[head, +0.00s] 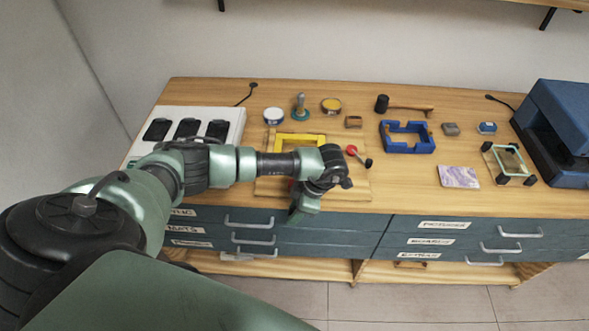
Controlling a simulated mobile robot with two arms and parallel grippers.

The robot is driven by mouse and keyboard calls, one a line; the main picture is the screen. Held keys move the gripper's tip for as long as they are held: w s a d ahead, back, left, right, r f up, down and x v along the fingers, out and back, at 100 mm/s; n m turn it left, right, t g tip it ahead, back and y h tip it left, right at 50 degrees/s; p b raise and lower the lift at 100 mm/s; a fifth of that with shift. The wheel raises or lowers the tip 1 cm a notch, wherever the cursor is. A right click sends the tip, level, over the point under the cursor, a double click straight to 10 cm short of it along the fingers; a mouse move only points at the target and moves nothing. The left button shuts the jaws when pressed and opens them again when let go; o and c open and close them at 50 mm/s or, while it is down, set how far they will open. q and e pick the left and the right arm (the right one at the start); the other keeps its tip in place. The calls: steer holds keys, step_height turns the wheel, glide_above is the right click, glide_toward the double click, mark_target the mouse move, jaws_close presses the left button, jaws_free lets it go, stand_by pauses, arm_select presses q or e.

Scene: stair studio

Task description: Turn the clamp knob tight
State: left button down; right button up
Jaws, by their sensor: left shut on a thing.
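My left arm reaches in from the left over the workbench, and its wrist bends down at the front edge of a wooden board (268,187). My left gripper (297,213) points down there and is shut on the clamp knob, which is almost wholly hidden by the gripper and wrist. A yellow frame (285,138) lies on the board, partly covered by my arm. A small part with a red ball end (351,150) and a black end stands at the board's right side, apart from the gripper. My right gripper is out of view.
A white tray (231,122) with black slabs stands at the left. A blue frame (407,147), a glass-topped stand (507,160) and a blue machine (556,125) are to the right. Drawers (450,243) lie below.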

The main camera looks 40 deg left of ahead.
arm_select(q)
steer(key=y+b, duration=0.1)
steer(key=g+y+b, duration=0.1)
steer(key=f+g+y+b, duration=0.1)
steer(key=shift+s+d+b, duration=0.2)
steer(key=shift+d+b, duration=0.1)
steer(key=shift+b, duration=0.1)
steer(key=shift+r+g+y+b, duration=0.15)
steer(key=shift+g+y+b, duration=0.4)
steer(key=shift+y, duration=0.45)
steer(key=shift+g+y, duration=0.45)
steer(key=shift+y, duration=0.45)
steer(key=shift+g+y+b, duration=0.6)
steer(key=shift+y+b, duration=0.05)
steer(key=shift+y, duration=0.25)
steer(key=shift+s+g+y, duration=0.1)
steer(key=shift+g+y, duration=0.3)
steer(key=c, duration=1.2)
jaws_free()
steer(key=shift+r, duration=0.1)
steer(key=shift+c, duration=0.2)
steer(key=shift+r, duration=0.15)
steer(key=shift+a+r, duration=0.1)
steer(key=shift+r, duration=0.05)
